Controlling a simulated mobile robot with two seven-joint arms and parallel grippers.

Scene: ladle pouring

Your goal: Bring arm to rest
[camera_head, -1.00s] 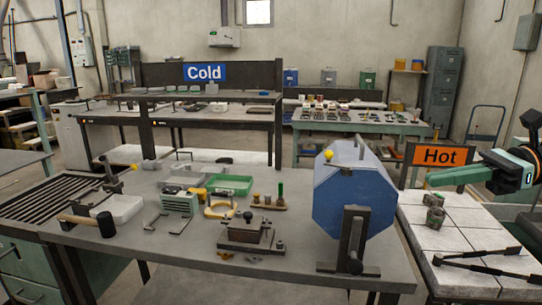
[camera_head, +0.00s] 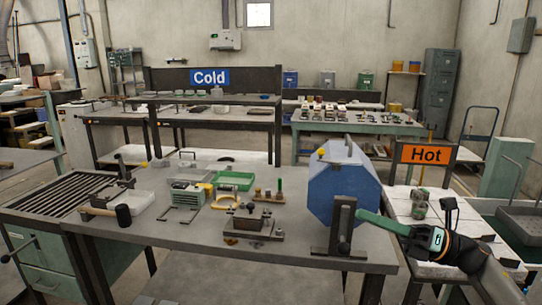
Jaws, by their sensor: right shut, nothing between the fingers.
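My right gripper (camera_head: 366,216) comes in from the lower right, with its green fingers pointing left. The fingers are shut and hold nothing. They show in front of the right side of the blue drum-shaped vessel (camera_head: 343,190) and its dark stand (camera_head: 341,228); I cannot tell whether there is contact. The arm hides part of the white-tiled table under the orange Hot sign (camera_head: 426,154). My left gripper is not in view.
The grey workbench (camera_head: 180,243) holds a mallet (camera_head: 122,215), a green tray (camera_head: 232,180) and a small metal mould block (camera_head: 248,220). A small green-grey can-like object (camera_head: 419,207) stands on the tiled table. A grey bin (camera_head: 520,222) is at the far right.

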